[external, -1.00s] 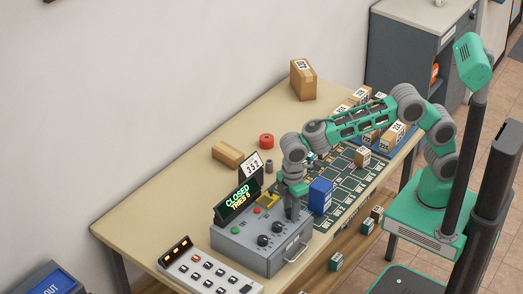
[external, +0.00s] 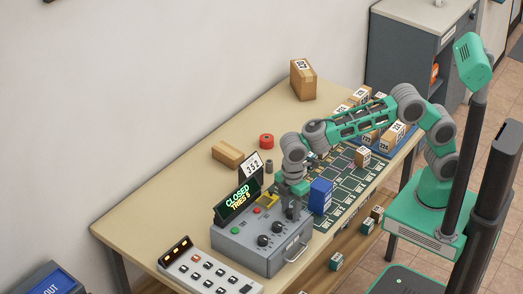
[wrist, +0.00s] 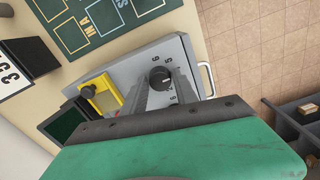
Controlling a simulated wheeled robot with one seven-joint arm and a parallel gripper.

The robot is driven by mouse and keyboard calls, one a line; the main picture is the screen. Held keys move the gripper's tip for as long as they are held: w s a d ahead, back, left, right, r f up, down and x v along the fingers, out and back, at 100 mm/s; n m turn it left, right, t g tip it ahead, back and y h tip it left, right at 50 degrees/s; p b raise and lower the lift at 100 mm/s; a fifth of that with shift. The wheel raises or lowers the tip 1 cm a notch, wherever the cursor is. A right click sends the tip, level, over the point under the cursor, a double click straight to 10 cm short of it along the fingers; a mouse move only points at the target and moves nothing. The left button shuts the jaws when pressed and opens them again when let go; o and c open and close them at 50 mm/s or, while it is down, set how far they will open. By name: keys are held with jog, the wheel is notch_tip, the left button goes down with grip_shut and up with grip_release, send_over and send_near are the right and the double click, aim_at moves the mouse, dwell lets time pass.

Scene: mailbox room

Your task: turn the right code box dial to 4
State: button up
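The grey code box (external: 240,244) sits at the near end of the table. Its left dial (external: 263,241) and middle dial (external: 278,227) show in the external view. The right dial is hidden there behind my gripper (external: 293,213). In the wrist view, a black dial (wrist: 160,77) with a pale pointer mark and printed numbers around it lies by the tips of my gripper (wrist: 166,82). The two fingers stand apart, one on each side of the dial. I cannot tell whether they touch it. The box's screen (external: 238,202) reads "CLOSED" and "TRIES 5".
A blue box (external: 321,196) stands close to the right of my gripper. A yellow part (external: 266,199) is on the code box, and a handle (external: 297,251) is on its front. A keypad panel (external: 205,277) lies left. A number card (external: 251,166) stands behind.

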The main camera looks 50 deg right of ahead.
aim_at(291, 211)
jog(key=o, duration=0.3)
notch_tip(291, 211, up, 8)
jog(key=shift+f+b, duration=0.1)
jog(key=shift+b, duration=0.45)
jog(key=w+d+r+m, duration=0.1)
jog(key=d+m, duration=0.1)
jog(key=d, duration=0.5)
jog(key=w+d+r+m+t, duration=0.1)
jog(key=d+m, duration=0.2)
jog(key=d, duration=0.4)
jog(key=w+d+r+m, duration=0.1)
jog(key=w+d+m, duration=0.1)
jog(key=d, duration=0.4)
jog(key=s+d+f+m+t, duration=0.1)
jog(key=s+d+f+m, duration=0.1)
jog(key=d, duration=0.4)
jog(key=s+d+f+m, duration=0.1)
jog(key=s+d+m, duration=0.3)
jog(key=d, duration=0.3)
jog(key=s+d+f+m+t, duration=0.1)
jog(key=s+d+f+m, duration=0.1)
jog(key=s+d, duration=0.2)
jog(key=shift+d+f+m+t, duration=0.15)
jog(key=shift+d+f+m, duration=0.05)
jog(key=shift+d, duration=0.65)
jog(key=shift+d+f+m+t, duration=0.15)
jog(key=shift+d+m, duration=0.05)
jog(key=shift+d, duration=0.65)
